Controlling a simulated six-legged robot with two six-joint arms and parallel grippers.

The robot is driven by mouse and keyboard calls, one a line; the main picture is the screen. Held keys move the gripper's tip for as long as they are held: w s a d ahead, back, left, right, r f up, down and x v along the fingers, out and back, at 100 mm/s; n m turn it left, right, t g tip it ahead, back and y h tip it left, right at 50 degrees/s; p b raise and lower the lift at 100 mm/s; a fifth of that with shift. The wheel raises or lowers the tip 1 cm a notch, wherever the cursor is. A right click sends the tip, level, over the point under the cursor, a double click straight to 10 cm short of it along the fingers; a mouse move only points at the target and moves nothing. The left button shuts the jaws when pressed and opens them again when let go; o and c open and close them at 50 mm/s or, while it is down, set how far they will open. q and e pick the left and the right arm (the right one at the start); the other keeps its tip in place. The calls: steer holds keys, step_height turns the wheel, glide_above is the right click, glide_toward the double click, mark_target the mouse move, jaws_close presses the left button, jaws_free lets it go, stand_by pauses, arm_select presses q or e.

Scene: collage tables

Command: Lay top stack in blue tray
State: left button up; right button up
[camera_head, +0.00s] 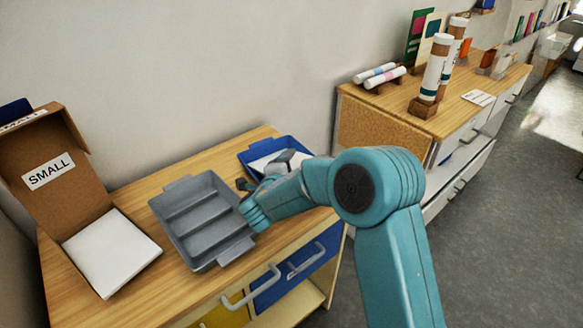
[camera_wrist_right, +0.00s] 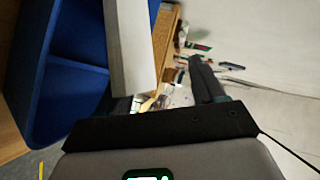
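The blue tray (camera_head: 255,152) sits at the back right of the wooden cabinet top, with a white sheet or stack (camera_head: 264,161) inside. My right gripper (camera_head: 262,180) is at the tray's near side, and my arm hides part of the tray. In the right wrist view, the fingers (camera_wrist_right: 165,95) stand apart. A pale slab (camera_wrist_right: 130,45) lies by the left finger, with a gap to the right finger; the blue tray (camera_wrist_right: 65,60) is to its left. Another white stack (camera_head: 112,250) lies in the open cardboard box marked SMALL. My left gripper is out of view.
A grey compartment tray (camera_head: 200,215) stands between the box (camera_head: 50,175) and the blue tray. It looks empty. Drawer handles stick out at the cabinet front. A second cabinet (camera_head: 440,125) to the right holds rolls and upright tubes.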

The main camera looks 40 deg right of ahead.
steer(key=s+r, duration=0.1)
steer(key=s, duration=0.1)
steer(key=s+r, duration=0.1)
steer(key=s, duration=0.2)
steer(key=s+r, duration=0.1)
steer(key=s, duration=0.2)
steer(key=shift+s+a+r, duration=0.1)
steer(key=shift+s+r, duration=0.05)
steer(key=shift+r, duration=0.25)
step_height(320, 180, up, 6)
steer(key=s+p, duration=0.2)
steer(key=p, duration=0.1)
steer(key=shift+s+p, duration=0.3)
steer(key=shift+s, duration=0.05)
stand_by(0.4)
